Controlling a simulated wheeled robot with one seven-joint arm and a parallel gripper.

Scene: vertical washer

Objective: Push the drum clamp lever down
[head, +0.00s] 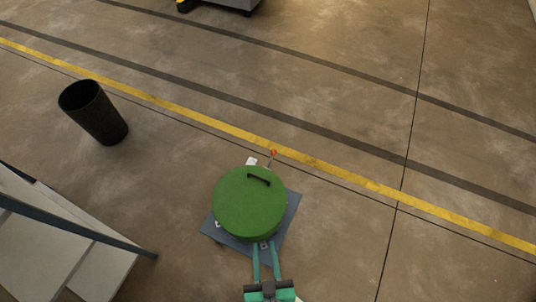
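The round green drum lid (240,205) with a black handle (259,179) lies in the lower middle of the head view. A thin lever with an orange-red tip (272,153) sticks out at the lid's far edge, beside a small white part (252,161). I cannot tell for sure whether this is the clamp lever. My gripper (265,247) is at the lid's near edge, its two teal fingers apart. A small light part (264,244) shows between the fingertips. Contact cannot be told, and the drum's sides are mostly hidden.
A blue-grey base plate (286,228) lies under the drum. A black bin (98,118) stands at the upper left. Grey steps with a dark rail (95,236) fill the lower left. The floor to the right is clear, with a yellow line behind the drum.

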